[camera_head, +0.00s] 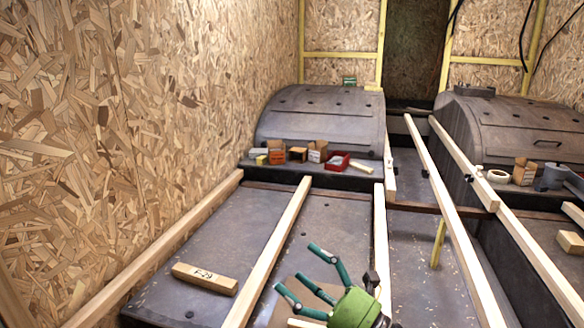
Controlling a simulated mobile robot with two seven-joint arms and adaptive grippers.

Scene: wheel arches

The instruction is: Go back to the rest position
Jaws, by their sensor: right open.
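My right gripper (298,268) shows at the bottom centre of the head view, with a green body and teal fingers. The fingers are spread open with nothing between them. They reach left over the grey floor panel, between two long wooden battens. A flat tan piece lies under the gripper and is partly hidden by it. My left gripper is not in view.
A wooden block marked F-29 (205,278) lies left of a batten (270,250). Small boxes, including a red one (336,161), sit before the left wheel arch (320,120). A tape roll (497,176) lies at right. A chipboard wall (150,110) bounds the left.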

